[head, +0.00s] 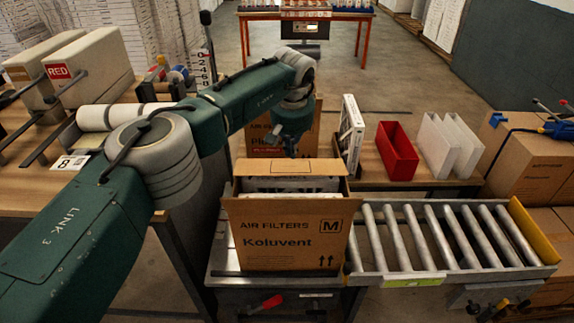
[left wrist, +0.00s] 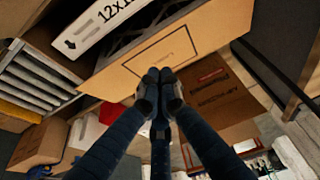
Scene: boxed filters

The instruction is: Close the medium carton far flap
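The medium carton (head: 290,245) is brown, printed "AIR FILTERS Koluvent M", and stands open at the left end of the roller conveyor. Its far flap (head: 287,167) stands off the back rim, not lying over the opening. Pale filters (head: 290,185) show inside the carton. My left gripper (head: 291,150) is just beyond the flap's top edge. In the left wrist view its dark fingers (left wrist: 160,82) are closed together with nothing seen between them, close to the edge of the flap (left wrist: 185,40); I cannot tell whether they touch. My right gripper is in neither view.
Another brown carton (head: 263,137) stands behind. A white boxed filter (head: 351,130), a red bin (head: 396,150) and white panels (head: 450,147) stand on the back bench. The conveyor rollers (head: 440,237) to the right are empty.

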